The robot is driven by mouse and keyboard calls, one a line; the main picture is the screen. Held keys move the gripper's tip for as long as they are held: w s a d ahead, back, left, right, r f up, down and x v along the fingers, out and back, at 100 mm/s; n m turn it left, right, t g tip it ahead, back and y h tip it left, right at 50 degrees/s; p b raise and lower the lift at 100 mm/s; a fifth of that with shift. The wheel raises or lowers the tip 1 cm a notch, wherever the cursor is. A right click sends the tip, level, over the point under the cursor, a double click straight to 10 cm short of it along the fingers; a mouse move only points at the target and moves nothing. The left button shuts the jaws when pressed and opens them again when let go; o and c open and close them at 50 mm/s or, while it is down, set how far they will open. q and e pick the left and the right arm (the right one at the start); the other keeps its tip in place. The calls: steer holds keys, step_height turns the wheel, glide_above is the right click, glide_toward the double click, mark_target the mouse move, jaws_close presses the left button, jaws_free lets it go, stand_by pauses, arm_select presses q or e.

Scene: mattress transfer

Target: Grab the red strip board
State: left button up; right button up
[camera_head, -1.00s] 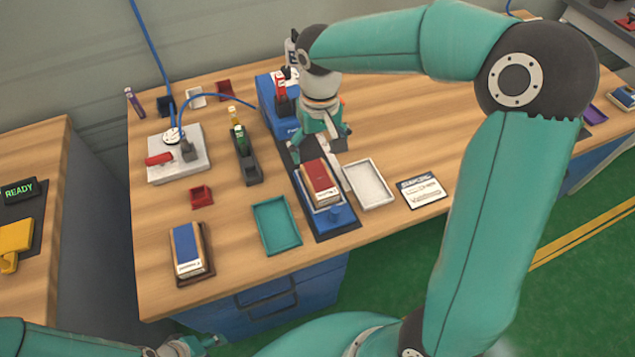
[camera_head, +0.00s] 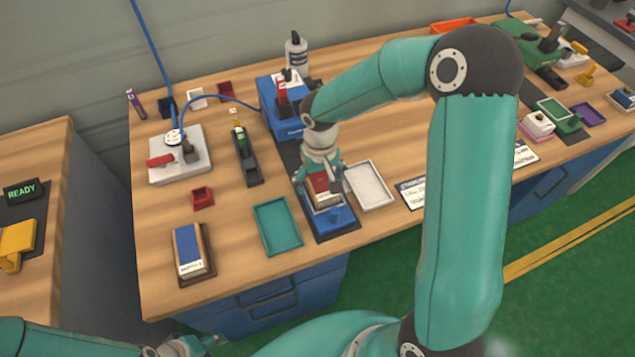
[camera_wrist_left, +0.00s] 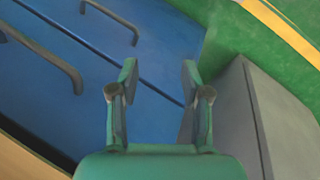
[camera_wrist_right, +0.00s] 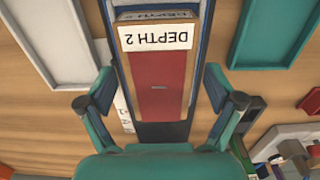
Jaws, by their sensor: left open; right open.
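The red strip board (camera_head: 318,186) lies on a stack in a blue holder (camera_head: 338,220) at the middle of the workbench. In the right wrist view the red board (camera_wrist_right: 158,85) carries a white label reading "DEPTH 2". My right gripper (camera_head: 324,184) is open above the far part of the board. In the right wrist view its fingers (camera_wrist_right: 158,92) stand apart on either side of the board; I cannot tell whether they touch it. My left gripper (camera_wrist_left: 158,85) is open and empty, in front of the blue drawer fronts.
A teal tray (camera_head: 259,231) stands left of the holder and a white tray (camera_head: 391,190) right of it. A blue-topped board stack (camera_head: 188,249) lies at the front left. A blue machine (camera_head: 270,100) and a black fixture (camera_head: 247,170) stand behind.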

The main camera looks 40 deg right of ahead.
steer(key=c, duration=1.3)
steer(key=shift+r, duration=0.1)
